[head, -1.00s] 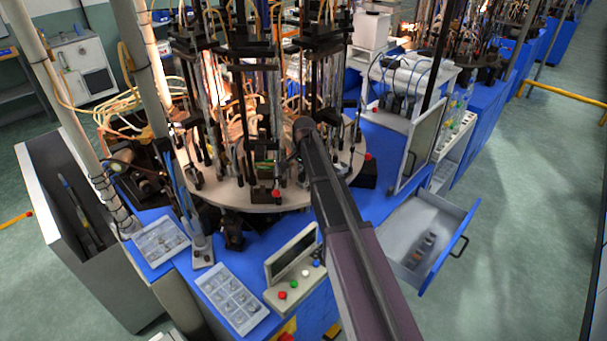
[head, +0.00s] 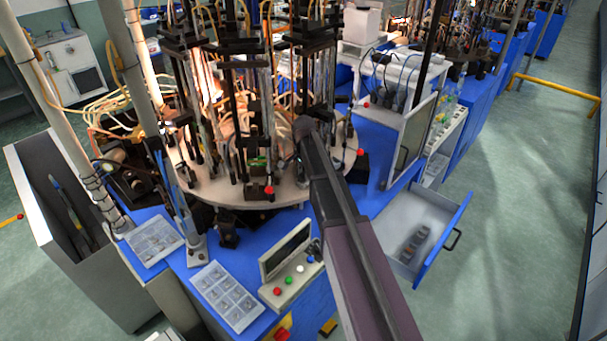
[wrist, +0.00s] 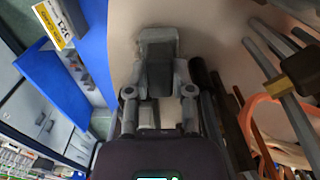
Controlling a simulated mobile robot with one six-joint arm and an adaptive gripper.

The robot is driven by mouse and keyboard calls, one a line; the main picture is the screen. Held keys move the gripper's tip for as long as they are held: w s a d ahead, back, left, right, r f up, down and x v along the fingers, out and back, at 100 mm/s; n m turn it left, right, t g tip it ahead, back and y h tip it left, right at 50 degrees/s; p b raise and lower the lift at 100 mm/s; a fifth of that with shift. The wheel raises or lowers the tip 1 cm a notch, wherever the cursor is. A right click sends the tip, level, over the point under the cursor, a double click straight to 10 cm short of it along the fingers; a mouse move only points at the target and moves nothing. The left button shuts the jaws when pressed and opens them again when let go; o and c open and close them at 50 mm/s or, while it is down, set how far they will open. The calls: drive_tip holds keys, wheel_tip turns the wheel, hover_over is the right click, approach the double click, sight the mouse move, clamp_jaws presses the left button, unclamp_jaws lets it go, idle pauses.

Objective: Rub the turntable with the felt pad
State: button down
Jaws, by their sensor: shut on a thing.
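The turntable (head: 235,194) is a round beige disc on the blue machine, with several tall black fixtures and glass tubes standing on it. Its beige surface (wrist: 122,45) fills the upper middle of the wrist view. My gripper (wrist: 158,48) points at this surface and is shut on a dark grey piece, taken to be the felt pad (wrist: 159,75). The pad is mostly hidden by the fingers, and I cannot tell whether it touches the disc. In the head view my arm reaches over the disc's right part, and its end covers the gripper.
Fixture rods (wrist: 272,60) stand close to the right of my gripper. A control box (head: 295,262) with coloured buttons and clear compartment trays (head: 226,297) sit at the machine's front. An open drawer (head: 425,232) juts out at right.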

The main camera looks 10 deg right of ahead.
drive_tip(key=shift+s+d+f, duration=0.1)
drive_tip(key=shift+s+d, duration=0.4)
drive_tip(key=shift+s, duration=0.25)
drive_tip(key=shift+s+d, duration=0.5)
drive_tip(key=shift+s, duration=0.2)
drive_tip(key=shift+w, duration=0.15)
drive_tip(key=shift+w+a, duration=1.05)
drive_tip(key=shift+w, duration=0.25)
drive_tip(key=shift+w, duration=0.1)
drive_tip(key=shift+w+a, duration=0.55)
drive_tip(key=shift+w, duration=0.15)
drive_tip(key=shift+w+a, duration=0.5)
drive_tip(key=shift+w, duration=0.2)
drive_tip(key=shift+d, duration=0.1)
drive_tip(key=shift+w+d+b, duration=0.15)
drive_tip(key=shift+d+b, duration=0.15)
drive_tip(key=shift+d, duration=0.05)
